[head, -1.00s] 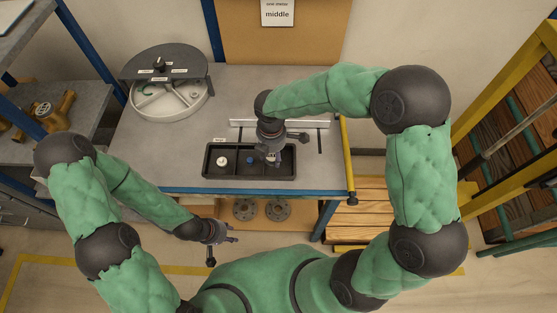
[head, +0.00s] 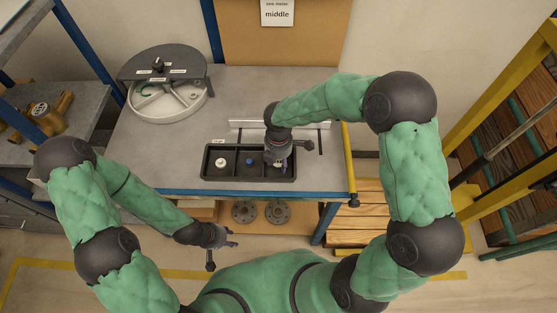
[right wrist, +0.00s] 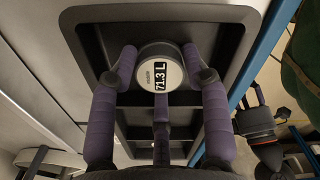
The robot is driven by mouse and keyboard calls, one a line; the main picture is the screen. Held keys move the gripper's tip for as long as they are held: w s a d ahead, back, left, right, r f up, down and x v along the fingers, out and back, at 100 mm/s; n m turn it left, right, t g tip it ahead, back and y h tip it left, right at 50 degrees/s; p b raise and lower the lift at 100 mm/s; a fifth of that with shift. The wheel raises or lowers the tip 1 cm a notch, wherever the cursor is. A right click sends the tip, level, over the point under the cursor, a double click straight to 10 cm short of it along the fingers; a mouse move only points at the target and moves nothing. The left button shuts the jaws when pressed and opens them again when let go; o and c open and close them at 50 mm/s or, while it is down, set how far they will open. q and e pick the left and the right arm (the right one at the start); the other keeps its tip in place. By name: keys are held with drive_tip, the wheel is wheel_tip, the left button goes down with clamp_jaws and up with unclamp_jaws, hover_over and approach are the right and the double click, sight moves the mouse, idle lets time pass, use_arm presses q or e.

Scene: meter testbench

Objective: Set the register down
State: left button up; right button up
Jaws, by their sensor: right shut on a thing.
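In the head view my right gripper (head: 278,162) is at the right compartment of the tray (head: 240,178), mostly hiding the register. My left gripper (head: 228,237) is empty in front of the bench, its fingers apart.
The tray's left compartment holds a white round piece (head: 221,162), the middle one a small blue piece (head: 250,161). A round divided container (head: 170,100) with a dark lid stands at the bench's back left. A pale rail (head: 245,124) lies behind the tray. A yellow post (head: 348,165) edges the right.

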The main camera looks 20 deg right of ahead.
sight(278, 162)
drive_tip(key=o, duration=0.9)
drive_tip(key=shift+f, duration=0.1)
wheel_tip(278, 162, up, 12)
drive_tip(key=p, duration=0.3)
